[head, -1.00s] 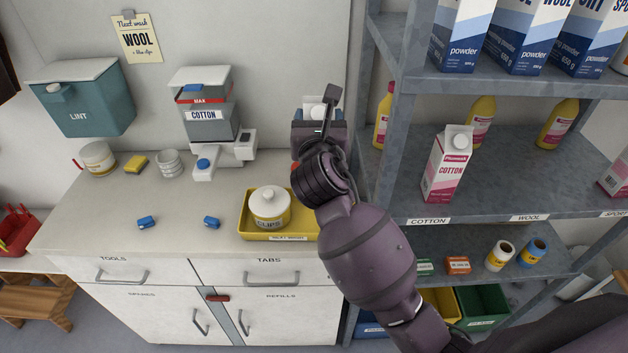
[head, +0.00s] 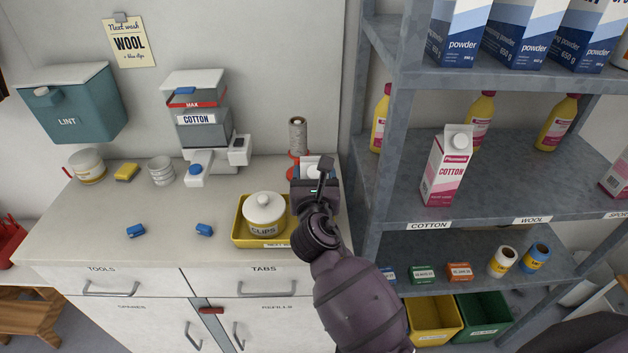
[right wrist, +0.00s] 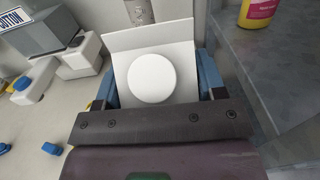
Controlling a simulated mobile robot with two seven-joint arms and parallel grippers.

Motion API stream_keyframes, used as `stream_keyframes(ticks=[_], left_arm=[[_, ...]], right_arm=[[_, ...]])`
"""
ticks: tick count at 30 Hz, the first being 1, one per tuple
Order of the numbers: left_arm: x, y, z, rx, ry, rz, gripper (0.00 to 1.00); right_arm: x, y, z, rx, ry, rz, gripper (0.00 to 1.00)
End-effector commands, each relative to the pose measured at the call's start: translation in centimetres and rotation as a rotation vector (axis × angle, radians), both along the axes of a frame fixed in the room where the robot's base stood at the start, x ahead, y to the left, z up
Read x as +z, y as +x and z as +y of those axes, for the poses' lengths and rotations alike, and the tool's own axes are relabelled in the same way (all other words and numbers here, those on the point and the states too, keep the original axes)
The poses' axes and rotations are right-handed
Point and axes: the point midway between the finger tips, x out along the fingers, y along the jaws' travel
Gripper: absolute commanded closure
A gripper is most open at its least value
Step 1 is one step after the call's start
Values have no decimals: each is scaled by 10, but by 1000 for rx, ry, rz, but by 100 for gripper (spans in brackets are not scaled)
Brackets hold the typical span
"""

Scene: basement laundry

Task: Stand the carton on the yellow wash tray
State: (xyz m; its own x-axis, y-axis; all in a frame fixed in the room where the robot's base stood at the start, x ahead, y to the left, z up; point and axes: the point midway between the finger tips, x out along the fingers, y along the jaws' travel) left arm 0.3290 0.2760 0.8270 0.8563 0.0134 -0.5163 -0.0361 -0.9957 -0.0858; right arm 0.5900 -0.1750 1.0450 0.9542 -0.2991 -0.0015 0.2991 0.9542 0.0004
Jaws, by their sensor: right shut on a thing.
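My right gripper (head: 315,178) is shut on a carton (head: 312,163), whose white top shows between the jaws. In the right wrist view the carton's flat white top and round white cap (right wrist: 152,78) face the camera. Its lower body is hidden by the gripper. The yellow wash tray (head: 242,238) lies on the counter with a white lidded CLIPS jar (head: 263,215) on it. The gripper is at the tray's right and partly covers its right end. Whether the carton touches the counter cannot be told. My left gripper is not in view.
A grey spool (head: 298,135) on a red base stands just behind the carton. The COTTON dispenser (head: 197,122) is behind the tray. Blue clips (head: 136,231) lie on the counter's left.

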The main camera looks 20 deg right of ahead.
Motion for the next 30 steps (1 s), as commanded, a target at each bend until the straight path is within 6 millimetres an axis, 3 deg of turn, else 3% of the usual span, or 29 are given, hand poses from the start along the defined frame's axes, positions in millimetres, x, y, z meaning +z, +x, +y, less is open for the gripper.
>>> stream_keyframes(ticks=[14, 15, 20, 30], left_arm=[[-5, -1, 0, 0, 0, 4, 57], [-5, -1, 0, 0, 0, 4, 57], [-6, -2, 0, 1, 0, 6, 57], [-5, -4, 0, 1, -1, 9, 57]], right_arm=[[-9, 0, 0, 2, -1, -3, 100], [-11, 0, 0, 1, 0, 0, 35], [-10, 0, 0, 1, 0, 0, 11], [-6, 0, 0, 1, 1, -1, 11]])
